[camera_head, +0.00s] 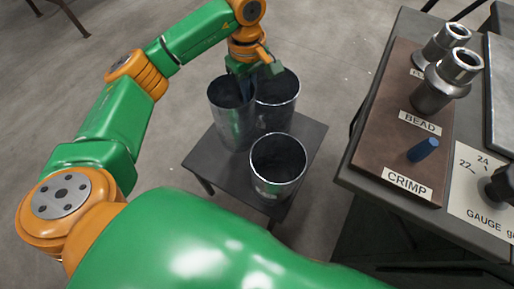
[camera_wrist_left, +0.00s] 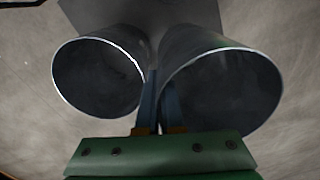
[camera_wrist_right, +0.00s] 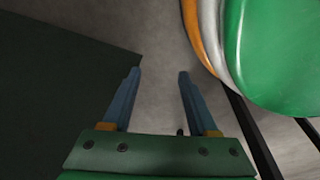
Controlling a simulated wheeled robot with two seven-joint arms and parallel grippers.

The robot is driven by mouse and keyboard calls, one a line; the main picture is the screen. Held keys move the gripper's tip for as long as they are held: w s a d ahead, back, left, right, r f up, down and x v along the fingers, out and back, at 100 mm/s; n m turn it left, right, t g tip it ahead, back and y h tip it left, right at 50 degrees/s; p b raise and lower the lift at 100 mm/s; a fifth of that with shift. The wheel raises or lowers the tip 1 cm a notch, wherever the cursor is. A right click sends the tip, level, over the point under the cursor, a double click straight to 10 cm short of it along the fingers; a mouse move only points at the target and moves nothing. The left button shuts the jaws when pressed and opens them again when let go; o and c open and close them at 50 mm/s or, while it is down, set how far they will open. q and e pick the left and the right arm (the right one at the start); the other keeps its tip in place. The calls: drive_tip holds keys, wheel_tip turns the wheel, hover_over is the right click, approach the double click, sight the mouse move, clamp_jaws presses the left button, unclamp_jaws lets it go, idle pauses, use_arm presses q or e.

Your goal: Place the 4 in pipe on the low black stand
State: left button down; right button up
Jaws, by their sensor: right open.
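Three open-topped grey metal pipes show in the head view: a left one (camera_head: 232,122), a back right one (camera_head: 280,110) and a front one (camera_head: 277,185). None has a readable size mark. The front and back right pipes stand upright on the low black stand (camera_head: 213,163). My left gripper (camera_head: 242,84) is closed on the rim wall of the left pipe, which also shows in the left wrist view (camera_wrist_left: 215,100), one finger inside it. This pipe is upright over the stand; whether its hidden base touches is unclear. My right gripper (camera_wrist_right: 155,72) is open and empty.
A workbench (camera_head: 365,175) stands at the right, with a brown board (camera_head: 385,125) labelled BEAD and CRIMP, metal cylinders (camera_head: 437,90), a blue peg (camera_head: 423,150) and a gauge card (camera_head: 470,190). The stand's front left corner is bare. Open floor lies left of the stand.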

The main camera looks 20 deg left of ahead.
use_arm(q)
wheel_tip(320, 180, down, 10)
drive_tip(key=shift+r+b, duration=0.1)
drive_tip(key=shift+b, duration=0.9)
use_arm(e)
drive_tip(key=shift+w+a, duration=0.9)
drive_tip(key=shift+w, duration=0.1)
use_arm(q)
drive_tip(key=c, duration=1.1)
unclamp_jaws()
use_arm(e)
drive_tip(key=shift+w, duration=0.1)
use_arm(q)
drive_tip(key=shift+r, duration=0.2)
wheel_tip(320, 180, up, 12)
drive_tip(key=p, duration=0.3)
drive_tip(key=shift+f, duration=0.1)
use_arm(e)
drive_tip(key=s+d, duration=0.2)
drive_tip(key=shift+s+d+r, duration=0.1)
drive_tip(key=shift+s, duration=0.25)
